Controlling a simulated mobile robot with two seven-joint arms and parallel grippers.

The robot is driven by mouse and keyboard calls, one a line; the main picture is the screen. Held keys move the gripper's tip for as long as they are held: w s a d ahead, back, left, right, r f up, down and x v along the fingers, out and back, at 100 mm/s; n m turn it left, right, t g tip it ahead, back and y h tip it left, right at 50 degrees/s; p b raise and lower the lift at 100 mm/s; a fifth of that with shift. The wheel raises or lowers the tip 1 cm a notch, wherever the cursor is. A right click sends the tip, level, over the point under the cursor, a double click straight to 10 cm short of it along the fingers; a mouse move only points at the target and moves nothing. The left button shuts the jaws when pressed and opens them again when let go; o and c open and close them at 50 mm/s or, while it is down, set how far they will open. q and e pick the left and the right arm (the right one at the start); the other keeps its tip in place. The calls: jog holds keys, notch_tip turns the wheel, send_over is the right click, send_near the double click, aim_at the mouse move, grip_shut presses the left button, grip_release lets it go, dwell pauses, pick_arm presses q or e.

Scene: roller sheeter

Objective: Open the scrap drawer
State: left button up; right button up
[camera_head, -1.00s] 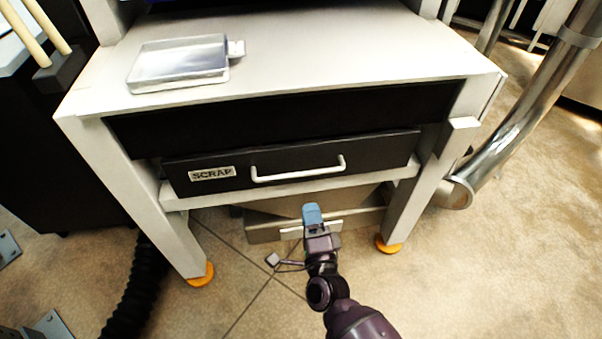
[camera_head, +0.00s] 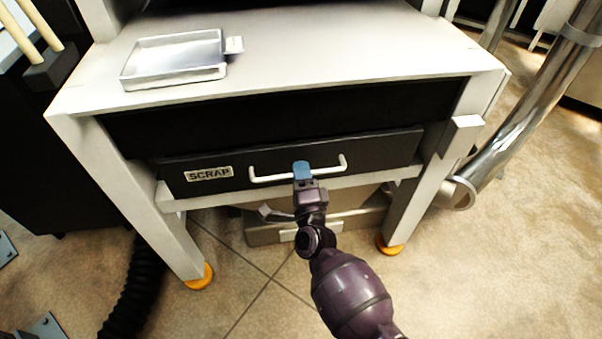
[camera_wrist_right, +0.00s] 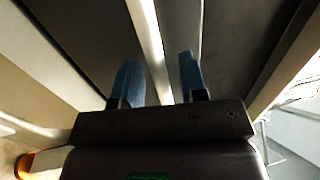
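The scrap drawer (camera_head: 390,152) is a dark front below the machine's white top, with a "SCRAP" label (camera_head: 209,173) at its left. Its white bar handle (camera_head: 268,177) runs across the middle. In the right wrist view, the two blue fingertips of this gripper (camera_wrist_right: 160,82) stand apart. The pale handle bar (camera_wrist_right: 148,32) runs between them, with a gap visible on both sides. My left gripper is in neither view.
A shallow metal tray (camera_head: 172,72) sits on the white top (camera_head: 330,50). White legs with orange feet (camera_head: 200,276) flank the drawer. A metal box (camera_head: 345,222) stands on the floor beneath it. A shiny pipe (camera_head: 510,125) rises at the right.

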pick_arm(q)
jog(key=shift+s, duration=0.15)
pick_arm(e)
jog(key=shift+w, duration=0.1)
grip_shut()
pick_arm(q)
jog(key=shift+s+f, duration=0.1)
jog(key=p, duration=0.1)
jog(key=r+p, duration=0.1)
jog(key=p, duration=0.1)
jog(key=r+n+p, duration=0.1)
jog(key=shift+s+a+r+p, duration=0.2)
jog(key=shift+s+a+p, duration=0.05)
jog(key=shift+p, duration=0.05)
pick_arm(e)
jog(key=r+v, duration=0.2)
jog(key=v, duration=1.2)
jog(key=s+r+v, duration=0.1)
jog(key=r+v, duration=0.2)
jog(key=v, duration=1)
jog(key=shift+s+a, duration=0.15)
jog(key=shift+s, duration=0.25)
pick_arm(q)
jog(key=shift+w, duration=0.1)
pick_arm(e)
grip_release()
